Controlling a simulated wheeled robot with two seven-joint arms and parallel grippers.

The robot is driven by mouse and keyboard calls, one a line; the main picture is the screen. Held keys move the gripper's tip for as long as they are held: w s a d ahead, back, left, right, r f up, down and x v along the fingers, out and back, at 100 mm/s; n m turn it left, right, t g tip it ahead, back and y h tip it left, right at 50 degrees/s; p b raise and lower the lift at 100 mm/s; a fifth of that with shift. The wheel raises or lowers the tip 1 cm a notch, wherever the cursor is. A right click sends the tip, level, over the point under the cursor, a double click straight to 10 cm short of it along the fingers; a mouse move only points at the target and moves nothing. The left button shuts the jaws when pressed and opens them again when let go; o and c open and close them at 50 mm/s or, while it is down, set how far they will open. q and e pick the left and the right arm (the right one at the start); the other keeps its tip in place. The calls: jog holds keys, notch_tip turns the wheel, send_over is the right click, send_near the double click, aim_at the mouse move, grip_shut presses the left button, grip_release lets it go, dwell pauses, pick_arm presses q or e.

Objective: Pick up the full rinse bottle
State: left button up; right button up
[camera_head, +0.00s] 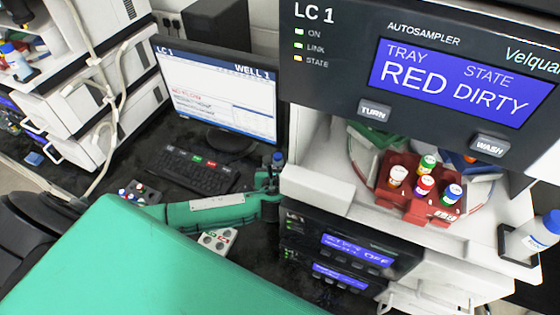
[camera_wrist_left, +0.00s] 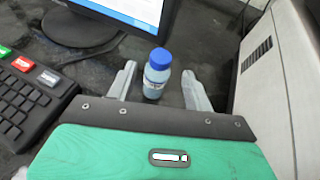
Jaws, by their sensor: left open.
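A small rinse bottle with a blue cap (camera_wrist_left: 154,83) stands upright on the dark bench in the left wrist view. Its body looks pale blue, with a label low on the side; I cannot tell its fill level for sure. In the head view its blue cap (camera_head: 278,157) shows beside my left gripper (camera_head: 270,178). In the left wrist view my left gripper (camera_wrist_left: 157,88) is open, with one finger on each side of the bottle and visible gaps. Another blue-capped bottle (camera_head: 535,232) leans in a holder at the far right. My right gripper is not in view.
A monitor (camera_head: 222,92) and keyboard (camera_head: 195,172) stand behind and left of the bottle. The LC 1 autosampler (camera_head: 420,65), with a red vial tray (camera_head: 405,205), rises close on the right. A small white block with buttons (camera_head: 216,240) lies below my left arm.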

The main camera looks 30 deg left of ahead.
aim_at(278, 159)
pick_arm(q)
jog(key=shift+w+a, duration=0.3)
jog(key=shift+w, duration=0.2)
jog(key=p+x, duration=0.1)
jog(key=x, duration=0.2)
jog(key=shift+w+f, duration=0.2)
jog(key=shift+f, duration=0.05)
jog(key=shift+w+a+f, duration=0.25)
jog(key=shift+w, duration=0.15)
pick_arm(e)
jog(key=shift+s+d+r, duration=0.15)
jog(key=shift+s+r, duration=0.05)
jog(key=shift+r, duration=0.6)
pick_arm(q)
jog(key=shift+c, duration=0.2)
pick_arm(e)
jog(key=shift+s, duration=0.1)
pick_arm(q)
jog(key=c, duration=0.8)
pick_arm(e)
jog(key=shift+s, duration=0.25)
